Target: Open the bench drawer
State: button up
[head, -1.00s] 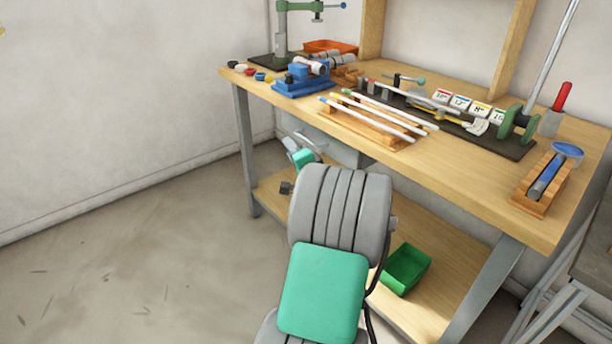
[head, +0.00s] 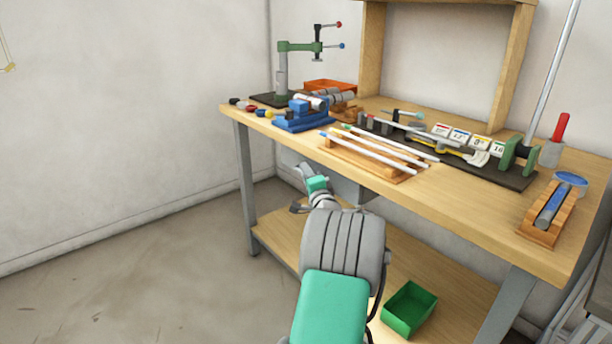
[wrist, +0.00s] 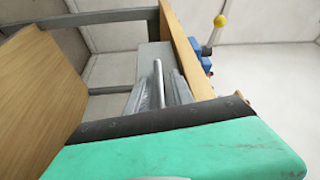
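The bench drawer (head: 347,189) is a grey box under the bench top, mostly hidden behind my arm in the head view. Its grey front (wrist: 153,52) shows in the wrist view and looks shut. The handle (wrist: 158,78) is a pale metal bar standing off that front. My gripper (wrist: 160,93) is at the handle, with a grey finger on either side of the bar. The fingers look apart, and I cannot see firm contact. In the head view my gripper (head: 304,172) is small below the bench edge, and the handle is hidden there.
The wooden bench top (head: 460,205) overhangs the drawer close to my gripper. A blue vise (head: 303,115), a rod rack (head: 370,158) and a dark jig (head: 500,167) stand on it. A green bin (head: 409,309) sits on the lower shelf (head: 430,270). The floor at left is clear.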

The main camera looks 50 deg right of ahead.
grip_shut()
dwell(1.2)
